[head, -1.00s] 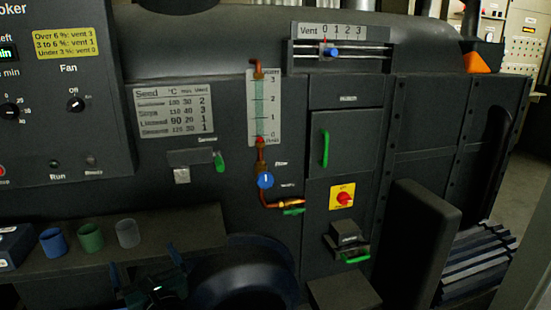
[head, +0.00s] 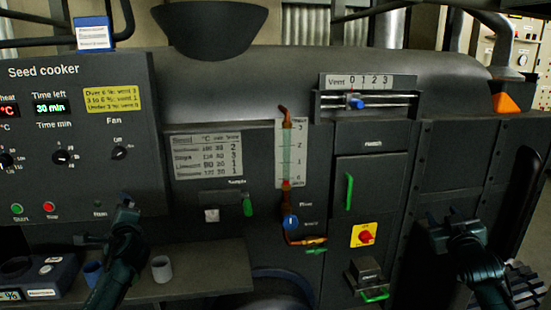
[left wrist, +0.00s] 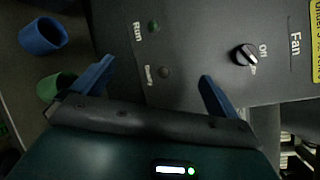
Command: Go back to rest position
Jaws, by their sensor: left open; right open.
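My left gripper (head: 124,205) is open and empty in front of the lower edge of the seed cooker panel (head: 75,185). In the left wrist view its two blue fingers (left wrist: 152,88) are spread with nothing between them; the fan knob (left wrist: 245,55) and the run lamp (left wrist: 153,26) lie beyond. My right gripper (head: 455,222) is raised at the right, in front of the dark machine side (head: 440,160). It is open, and I see nothing held in it.
A blue cup (head: 92,272) and a grey cup (head: 161,268) stand on the shelf (head: 205,270) near my left arm. A green cup (left wrist: 55,85) shows in the left wrist view. The door with a green handle (head: 348,192) is between my arms.

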